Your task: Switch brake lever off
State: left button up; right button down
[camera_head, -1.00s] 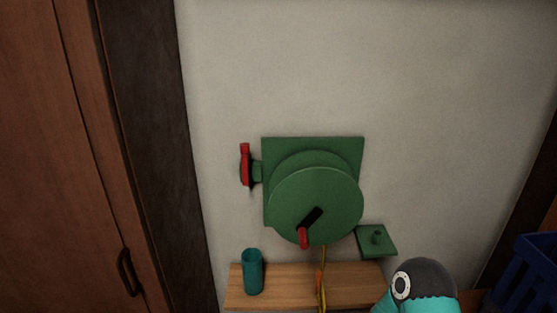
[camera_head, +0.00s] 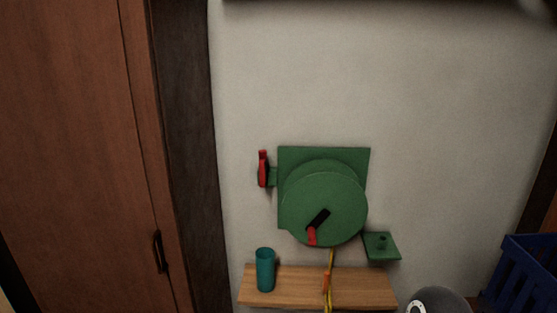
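A red lever (camera_head: 263,168), which looks like the brake lever, stands upright on the left side of a green wall-mounted device (camera_head: 285,160). The device has a large round green drum (camera_head: 335,200) with a black crank arm (camera_head: 319,219) and a red handle (camera_head: 311,236) pointing down. Neither gripper is in view. A dark rounded part with a pale ring at the bottom edge looks like a piece of my own arm, well below and right of the lever.
A wooden shelf (camera_head: 300,286) below the device holds a teal cup (camera_head: 265,270). A yellow-orange cord (camera_head: 328,285) hangs over the shelf. A small green plate (camera_head: 381,246) juts out at right. A blue crate (camera_head: 525,275) is far right; a brown door (camera_head: 75,150) is left.

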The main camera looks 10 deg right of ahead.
aim_at(262, 153)
jog(key=u, duration=0.1)
jog(key=i, duration=0.95)
jog(key=z, duration=0.1)
